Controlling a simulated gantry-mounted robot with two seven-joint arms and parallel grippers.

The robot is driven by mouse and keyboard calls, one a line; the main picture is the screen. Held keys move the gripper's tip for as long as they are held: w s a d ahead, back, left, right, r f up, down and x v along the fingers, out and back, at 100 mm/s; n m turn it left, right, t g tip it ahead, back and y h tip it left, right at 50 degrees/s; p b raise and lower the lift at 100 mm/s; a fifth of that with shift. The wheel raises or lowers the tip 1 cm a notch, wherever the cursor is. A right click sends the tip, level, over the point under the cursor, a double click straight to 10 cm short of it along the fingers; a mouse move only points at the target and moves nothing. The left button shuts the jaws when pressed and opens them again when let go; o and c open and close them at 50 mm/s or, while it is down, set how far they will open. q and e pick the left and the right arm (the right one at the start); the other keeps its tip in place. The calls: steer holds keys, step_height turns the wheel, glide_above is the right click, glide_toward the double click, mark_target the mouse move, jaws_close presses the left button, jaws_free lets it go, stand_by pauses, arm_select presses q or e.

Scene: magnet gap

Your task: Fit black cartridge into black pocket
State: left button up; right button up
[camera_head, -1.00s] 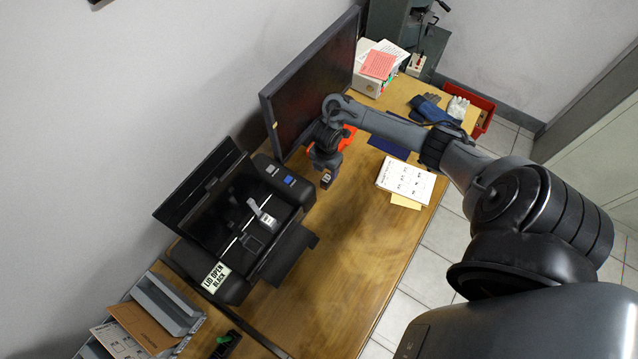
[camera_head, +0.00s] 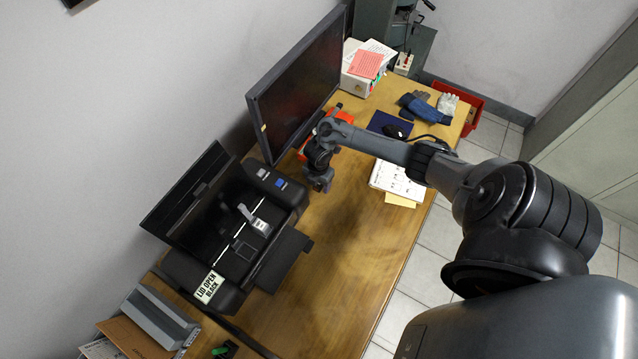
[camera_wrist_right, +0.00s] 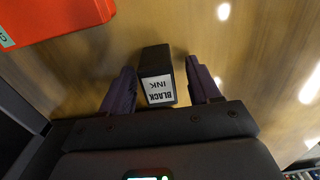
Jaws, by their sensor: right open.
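The black cartridge (camera_wrist_right: 155,75), with a white label reading "BLACK INK", stands out in the right wrist view. My right gripper (camera_wrist_right: 159,66) is open, with one finger on each side of the cartridge and a gap visible at both sides. In the head view my right gripper (camera_head: 320,184) is low over the table beside the monitor; the cartridge cannot be made out there. The printer (camera_head: 225,290) stands open with a label "LID OPEN BLACK". A dark square recess (camera_head: 244,249), apparently the black pocket, is inside it, beside a raised grey lever (camera_head: 247,213). My left gripper is not in view.
A monitor (camera_head: 300,85) stands close behind my right gripper. An orange-red object (camera_wrist_right: 50,15) lies near the cartridge. Papers (camera_head: 397,180), a mouse (camera_head: 397,131) and gloves (camera_head: 425,108) lie to the right. The wooden table (camera_head: 345,250) is clear in front of the printer.

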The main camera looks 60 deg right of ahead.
steer(key=c, duration=1)
steer(key=shift+r, duration=0.1)
steer(key=shift+c, duration=0.2)
